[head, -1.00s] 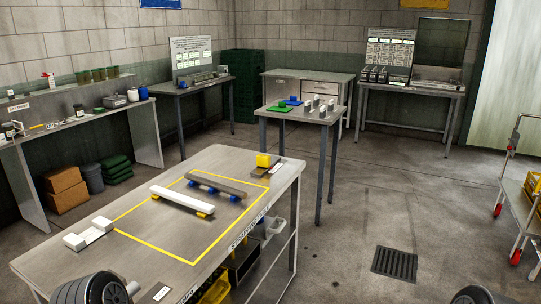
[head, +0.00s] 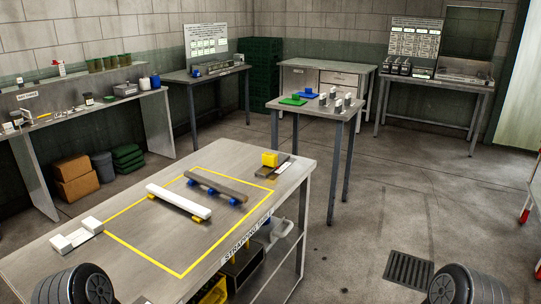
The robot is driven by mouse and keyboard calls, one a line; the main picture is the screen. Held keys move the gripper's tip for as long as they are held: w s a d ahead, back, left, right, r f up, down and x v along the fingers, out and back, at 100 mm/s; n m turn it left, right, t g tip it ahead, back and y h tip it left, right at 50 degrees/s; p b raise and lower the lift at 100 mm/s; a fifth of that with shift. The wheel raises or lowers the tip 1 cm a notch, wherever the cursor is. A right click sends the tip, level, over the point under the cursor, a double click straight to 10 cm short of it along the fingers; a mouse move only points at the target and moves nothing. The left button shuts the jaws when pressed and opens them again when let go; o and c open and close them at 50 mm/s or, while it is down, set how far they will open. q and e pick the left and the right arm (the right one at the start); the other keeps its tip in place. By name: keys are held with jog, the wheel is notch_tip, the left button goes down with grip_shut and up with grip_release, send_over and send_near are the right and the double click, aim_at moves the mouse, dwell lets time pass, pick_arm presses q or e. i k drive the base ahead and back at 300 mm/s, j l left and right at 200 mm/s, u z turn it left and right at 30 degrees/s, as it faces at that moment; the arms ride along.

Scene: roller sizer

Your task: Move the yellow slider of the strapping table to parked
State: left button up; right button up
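The strapping table (head: 285,200) stands in front of me, with its name on the front edge. The yellow slider (head: 270,159) is a small block at the far right corner of its top. It sits at one end of a dark plate or track (head: 273,171) with a pale label, too small to read. Neither gripper is in view. Only dark rounded parts of my own arms show at the bottom left and bottom right, well apart from the slider.
A white bar (head: 179,201) and a grey bar (head: 217,187) rest on small supports inside a yellow outline. A white block (head: 76,236) is at the left edge. A smaller table (head: 318,108) stands behind. Floor around a drain grate (head: 408,269) is clear.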

aim_at(269, 160)
jog(key=i+z, duration=0.35)
jog(key=i, duration=0.15)
jog(key=i+z, duration=0.4)
jog(key=i+j, duration=0.05)
jog(key=i, duration=0.05)
